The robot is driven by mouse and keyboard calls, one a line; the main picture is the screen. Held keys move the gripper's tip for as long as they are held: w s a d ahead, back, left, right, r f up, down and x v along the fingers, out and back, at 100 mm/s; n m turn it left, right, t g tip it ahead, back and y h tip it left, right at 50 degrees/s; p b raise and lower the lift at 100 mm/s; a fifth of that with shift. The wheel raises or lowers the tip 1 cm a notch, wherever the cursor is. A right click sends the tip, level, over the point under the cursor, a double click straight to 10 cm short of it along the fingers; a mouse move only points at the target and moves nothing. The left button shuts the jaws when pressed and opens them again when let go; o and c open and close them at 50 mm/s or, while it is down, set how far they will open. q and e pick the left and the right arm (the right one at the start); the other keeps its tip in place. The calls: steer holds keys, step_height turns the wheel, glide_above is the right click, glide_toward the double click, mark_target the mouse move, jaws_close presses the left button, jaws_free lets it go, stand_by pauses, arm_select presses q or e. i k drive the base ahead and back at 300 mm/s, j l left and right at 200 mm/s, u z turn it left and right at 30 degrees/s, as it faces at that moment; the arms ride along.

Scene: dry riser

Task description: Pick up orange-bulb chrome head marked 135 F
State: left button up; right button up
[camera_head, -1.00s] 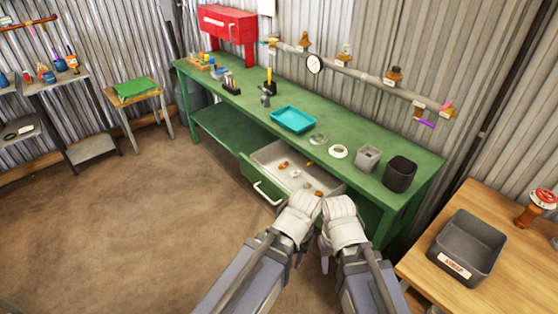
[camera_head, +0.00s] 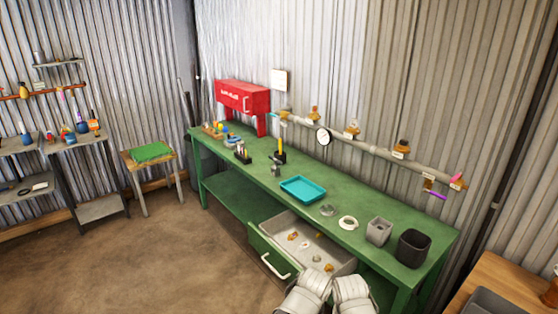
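The green drawer (camera_head: 268,254) in the bench front stands open. Several small orange, brass and pale pieces lie in its grey interior, among them an orange-brown piece (camera_head: 292,236) and another (camera_head: 328,267) nearer the right end. They may be sprinkler heads, but they are too small to read a 135 F mark or tell bulb colours. The white links of my left and right arms show at the bottom edge, just in front of the drawer's right end. The fingers of both grippers do not show.
The green bench (camera_head: 330,228) carries a teal tray (camera_head: 303,188), a white ring (camera_head: 348,223), a grey cup (camera_head: 379,231) and a black bin (camera_head: 413,248). A pipe with fittings (camera_head: 375,150) runs along the wall. A wooden table (camera_head: 500,283) is at lower right. The left floor is clear.

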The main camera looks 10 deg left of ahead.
mark_target(301, 246)
steer(key=i+j+u, duration=0.1)
steer(key=i, duration=0.75)
steer(key=i+j+u, duration=0.15)
steer(key=i, duration=0.7)
